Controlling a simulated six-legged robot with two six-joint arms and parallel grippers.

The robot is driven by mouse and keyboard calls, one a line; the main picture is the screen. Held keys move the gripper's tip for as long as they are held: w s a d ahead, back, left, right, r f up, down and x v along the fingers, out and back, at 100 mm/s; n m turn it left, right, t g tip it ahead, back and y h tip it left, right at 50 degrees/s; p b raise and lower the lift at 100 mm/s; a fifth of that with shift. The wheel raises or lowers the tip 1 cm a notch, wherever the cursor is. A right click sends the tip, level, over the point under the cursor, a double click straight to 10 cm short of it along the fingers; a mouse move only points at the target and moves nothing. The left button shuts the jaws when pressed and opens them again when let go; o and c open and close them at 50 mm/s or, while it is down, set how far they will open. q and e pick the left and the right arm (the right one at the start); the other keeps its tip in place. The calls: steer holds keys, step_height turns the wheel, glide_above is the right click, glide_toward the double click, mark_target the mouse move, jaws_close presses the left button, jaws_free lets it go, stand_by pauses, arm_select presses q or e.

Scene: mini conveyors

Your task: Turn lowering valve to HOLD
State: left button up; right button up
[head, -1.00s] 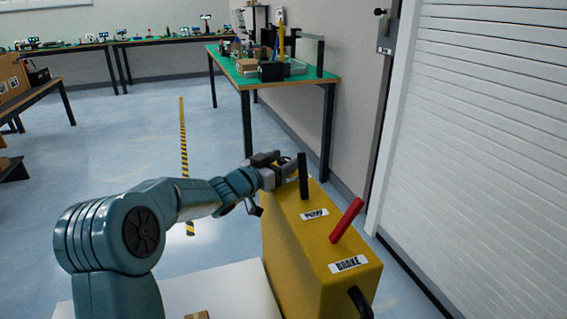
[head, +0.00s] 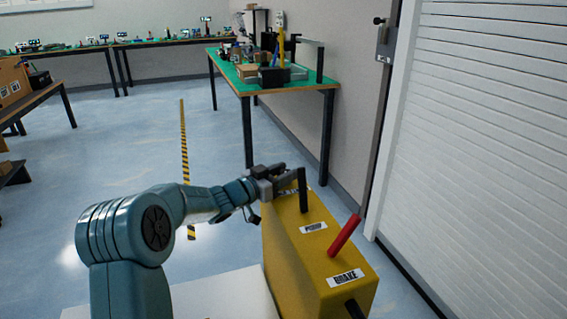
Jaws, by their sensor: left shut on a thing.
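A yellow box (head: 284,254) stands at lower centre, with a red lever (head: 346,234) at the label BRAKE and an upright black lever (head: 303,190) by the label PUMP. My left gripper (head: 280,178) is over the box's far end, just behind and left of the black lever. It is shut on the lowering valve, which the gripper hides, so I cannot read its position. A label at that end is mostly covered. My right gripper is not in view.
A green-topped bench (head: 248,85) with equipment stands beyond the box. A white shutter (head: 480,140) and wall close off the right side. A pale flat surface (head: 230,298) lies left of the box.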

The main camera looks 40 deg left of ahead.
arm_select(q)
steer(key=m+h+p, duration=0.1)
steer(key=h+p, duration=0.1)
steer(key=m+g+h+p, duration=0.1)
steer(key=h+p, duration=0.1)
steer(key=p, duration=0.1)
steer(key=m+h+p, duration=0.2)
steer(key=p, duration=0.1)
steer(key=shift+a+r+g, duration=0.15)
steer(key=shift+r+g, duration=0.15)
steer(key=shift+f+m+g+h+p, duration=0.25)
steer(key=shift+m+g+h+p, duration=0.45)
steer(key=shift+h, duration=0.5)
steer(key=shift+f+m+g+h, duration=0.1)
steer(key=shift+m+g+h, duration=0.5)
steer(key=shift+m+h, duration=0.35)
steer(key=shift+m+g+h, duration=0.25)
steer(key=shift+g+h, duration=0.05)
steer(key=shift+h, duration=0.05)
steer(key=o, duration=1)
steer(key=shift+w, duration=0.1)
steer(key=v, duration=1.2)
